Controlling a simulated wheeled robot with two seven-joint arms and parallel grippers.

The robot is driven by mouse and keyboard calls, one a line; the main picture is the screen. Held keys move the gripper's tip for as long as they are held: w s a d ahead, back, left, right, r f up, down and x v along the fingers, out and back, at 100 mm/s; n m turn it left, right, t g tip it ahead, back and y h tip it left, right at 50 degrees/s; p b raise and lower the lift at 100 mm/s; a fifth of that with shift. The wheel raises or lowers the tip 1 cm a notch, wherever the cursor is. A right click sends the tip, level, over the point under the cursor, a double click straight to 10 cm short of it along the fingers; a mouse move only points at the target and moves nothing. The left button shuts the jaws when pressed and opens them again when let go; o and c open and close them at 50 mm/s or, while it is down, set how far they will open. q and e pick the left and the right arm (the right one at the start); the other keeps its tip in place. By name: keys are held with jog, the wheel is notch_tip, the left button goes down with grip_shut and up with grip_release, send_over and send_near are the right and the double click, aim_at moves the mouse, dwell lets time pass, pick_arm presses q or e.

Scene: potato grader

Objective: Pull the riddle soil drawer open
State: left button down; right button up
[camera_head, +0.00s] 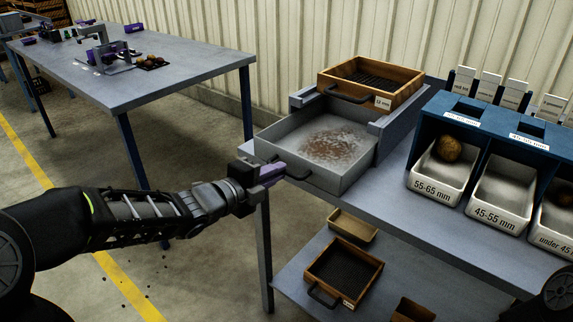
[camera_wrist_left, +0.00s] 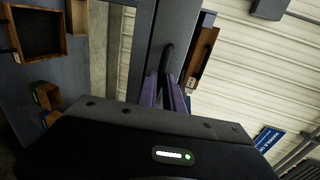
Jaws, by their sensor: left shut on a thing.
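The riddle soil drawer (camera_head: 357,178) is a grey metal tray with brown soil spread on its floor. It stands pulled well out from under the wooden riddle (camera_head: 329,76), toward the table's left end. My left gripper (camera_head: 272,174) is at the dark handle on the drawer's front, its purple fingers shut on the handle. In the left wrist view the fingers (camera_wrist_left: 165,92) meet the dark handle (camera_wrist_left: 168,58) on the grey front. The exact grip is partly hidden. My right gripper is not in view.
A blue sorting stand (camera_head: 500,137) with white labelled bins is at the right; a potato (camera_head: 449,149) lies in the 55-65 mm bin. Wooden trays (camera_head: 372,268) sit on the lower shelf. Another table (camera_head: 140,92) stands behind at the left. Floor between is open.

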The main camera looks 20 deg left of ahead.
pick_arm(q)
jog(key=shift+s, duration=0.15)
jog(key=c, duration=1.5)
grip_release()
jog(key=shift+a, duration=0.1)
jog(key=p+v, duration=0.1)
jog(key=v, duration=0.6)
jog(key=shift+s, duration=0.4)
jog(key=shift+a, duration=0.1)
